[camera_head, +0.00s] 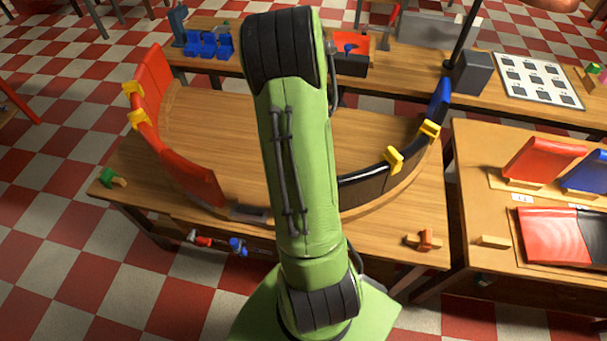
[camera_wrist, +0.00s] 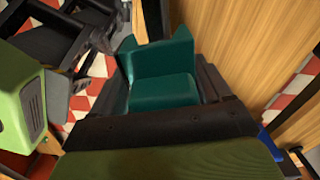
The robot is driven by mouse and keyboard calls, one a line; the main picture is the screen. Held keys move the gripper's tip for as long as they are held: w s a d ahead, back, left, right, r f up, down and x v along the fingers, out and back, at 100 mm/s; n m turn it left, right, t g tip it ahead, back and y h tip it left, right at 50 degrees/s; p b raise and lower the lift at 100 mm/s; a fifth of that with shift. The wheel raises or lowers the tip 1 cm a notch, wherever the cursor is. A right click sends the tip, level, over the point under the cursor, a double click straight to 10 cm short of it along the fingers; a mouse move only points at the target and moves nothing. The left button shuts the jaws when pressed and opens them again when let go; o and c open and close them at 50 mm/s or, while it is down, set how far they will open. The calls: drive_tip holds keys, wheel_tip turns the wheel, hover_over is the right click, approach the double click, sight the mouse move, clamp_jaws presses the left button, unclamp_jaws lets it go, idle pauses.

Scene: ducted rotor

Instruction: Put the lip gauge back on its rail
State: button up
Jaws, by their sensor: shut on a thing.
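In the wrist view, a teal stepped block (camera_wrist: 162,90) with an upright back and a flat lower ledge sits between the dark jaws of my gripper (camera_wrist: 165,100). I take it to be the lip gauge. My gripper is shut on it. In the head view my green arm hides the gripper and the block. A rail (camera_head: 268,252) runs along the front edge of the main table, partly behind my arm. A red tool (camera_head: 203,240) and a blue tool (camera_head: 238,246) hang there.
The main table (camera_head: 225,120) carries a curved ring of red panels (camera_head: 190,176) and dark panels (camera_head: 368,187) with yellow clamps. A side table (camera_head: 475,160) with red and blue panels stands at the right. A wood-coloured surface (camera_wrist: 225,35) lies close on the right in the wrist view.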

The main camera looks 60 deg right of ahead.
wheel_tip(320, 180, up, 2)
drive_tip(key=shift+r, duration=0.25)
drive_tip(key=shift+r+p, duration=2)
drive_tip(key=shift+r, duration=0.4)
drive_tip(key=shift+f, duration=0.15)
